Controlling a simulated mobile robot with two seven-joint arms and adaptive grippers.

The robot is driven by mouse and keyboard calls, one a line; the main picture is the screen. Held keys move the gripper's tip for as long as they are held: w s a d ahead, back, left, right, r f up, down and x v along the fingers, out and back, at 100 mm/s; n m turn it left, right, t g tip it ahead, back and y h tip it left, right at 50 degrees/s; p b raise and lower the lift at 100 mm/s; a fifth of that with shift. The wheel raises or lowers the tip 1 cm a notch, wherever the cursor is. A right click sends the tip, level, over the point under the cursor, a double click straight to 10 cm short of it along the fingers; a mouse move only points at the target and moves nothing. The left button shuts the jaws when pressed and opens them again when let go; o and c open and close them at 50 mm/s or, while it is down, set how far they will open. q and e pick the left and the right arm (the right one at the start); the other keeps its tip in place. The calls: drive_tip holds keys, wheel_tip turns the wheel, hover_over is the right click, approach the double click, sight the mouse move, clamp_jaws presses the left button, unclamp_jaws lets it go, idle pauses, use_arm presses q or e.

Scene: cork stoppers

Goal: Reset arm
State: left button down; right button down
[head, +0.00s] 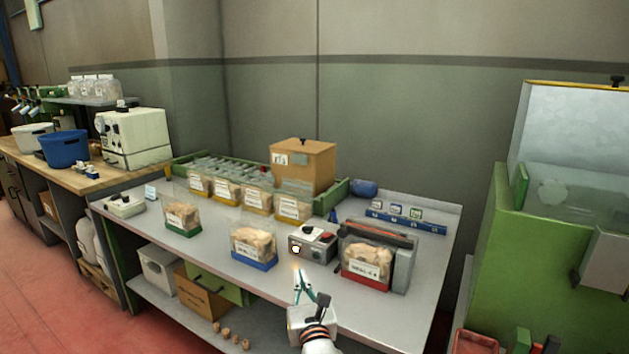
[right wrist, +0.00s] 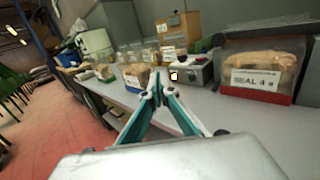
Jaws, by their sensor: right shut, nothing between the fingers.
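My right gripper (head: 298,285) is shut and empty, in front of the table's near edge in the head view. Its two teal fingers also show in the right wrist view (right wrist: 157,90), tips together. The nearest things behind it are a grey box device with a round white dial (head: 311,244) and a bag of corks on a blue base (head: 253,246). A bag on a red base (head: 367,264), labelled SEAL 4 in the right wrist view (right wrist: 262,78), stands at a grey sealing machine (head: 403,265). My left gripper is in neither view.
The grey table (head: 215,256) holds more bags, including one on a green base (head: 182,215), and a cardboard box (head: 303,165) at the back. Several loose corks (head: 224,333) lie on the lower shelf. A green machine (head: 480,250) stands to the right.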

drive_tip(key=s+d+f+m+g+h, duration=0.2)
drive_tip(key=s+d+f+m, duration=0.3)
drive_tip(key=d, duration=0.3)
drive_tip(key=s+d+f+m+g+h, duration=0.1)
drive_tip(key=s+d+f+m+h, duration=0.2)
drive_tip(key=s+d+m, duration=0.35)
drive_tip(key=s+d+f+m+g+h, duration=0.2)
drive_tip(key=s+d+f+m, duration=0.2)
drive_tip(key=d+m, duration=0.4)
drive_tip(key=s+d+f+m+g+h, duration=0.1)
drive_tip(key=s+d+m+g, duration=0.2)
drive_tip(key=s+d+m, duration=0.55)
drive_tip(key=s+d+f+m+g, duration=0.1)
drive_tip(key=s+d+m+g, duration=0.2)
drive_tip(key=s+d, duration=0.9)
drive_tip(key=s+a+f+m+t+y, duration=0.1)
drive_tip(key=a+f+t+y, duration=0.1)
drive_tip(key=a+f, duration=0.5)
drive_tip(key=a+f+m+t+y, duration=0.1)
drive_tip(key=a+f+y, duration=0.4)
drive_tip(key=a, duration=0.7)
drive_tip(key=shift+s+f+m+t, duration=0.3)
drive_tip(key=shift+s+f+t, duration=0.1)
drive_tip(key=shift+f, duration=0.55)
drive_tip(key=shift+w, duration=0.15)
